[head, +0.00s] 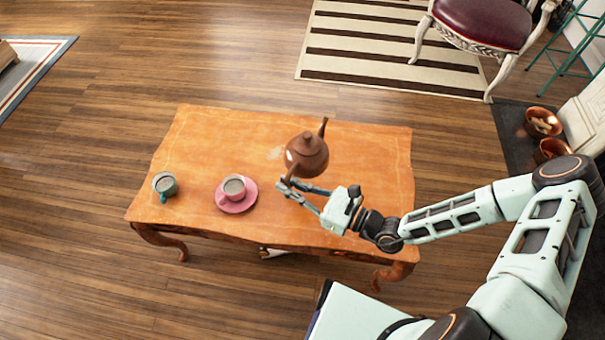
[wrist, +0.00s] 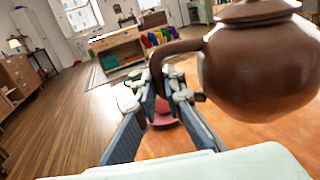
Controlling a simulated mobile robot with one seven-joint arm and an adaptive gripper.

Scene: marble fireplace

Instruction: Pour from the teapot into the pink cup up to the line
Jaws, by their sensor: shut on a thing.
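The brown teapot (head: 308,156) is over the right half of the table, its spout pointing up and to the right in the head view. My gripper (head: 286,184) is shut on its handle; the handle (wrist: 163,62) passes between the fingers (wrist: 160,97) in the wrist view. Whether the teapot touches the table I cannot tell. The pink cup (head: 235,190) stands on a pink saucer (head: 240,206), to the left of my gripper. Its inside looks grey; I cannot make out a line. In the wrist view, part of the pink saucer (wrist: 163,121) shows behind the fingers.
A teal cup (head: 166,186) stands near the left end of the wooden table (head: 350,140). The tabletop behind the cups is clear. A chair (head: 485,22) on a striped rug (head: 385,45) and copper pots (head: 542,122) are beyond the table, back right.

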